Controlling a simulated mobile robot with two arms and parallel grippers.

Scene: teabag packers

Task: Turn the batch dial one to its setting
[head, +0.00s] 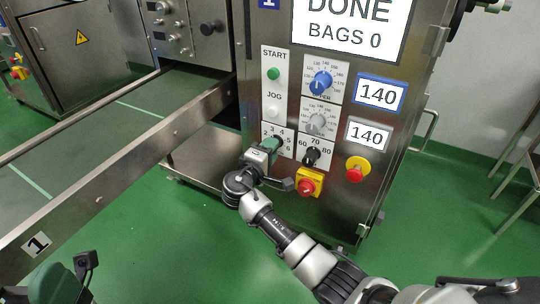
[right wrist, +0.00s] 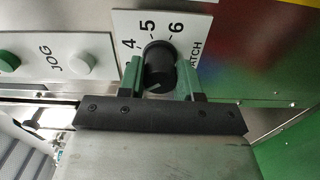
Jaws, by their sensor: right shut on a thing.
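The batch dial is a black round knob (right wrist: 158,57) on a white plate (right wrist: 187,22) with numbers 4, 5 and 6 visible in the right wrist view. A short pale mark shows on its near face; I cannot tell which number it points to. My right gripper (head: 273,144) is at this dial on machine one's panel. Its green fingers (right wrist: 160,73) are shut on the knob from both sides. In the head view the gripper hides the knob and part of its scale. Part of my left arm's end (head: 52,285) shows at the lower left; its fingers cannot be made out.
A blue dial (head: 320,82), a grey dial (head: 317,122) and a black dial (head: 311,156) are close by. A conveyor rail (head: 130,165) runs at left.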

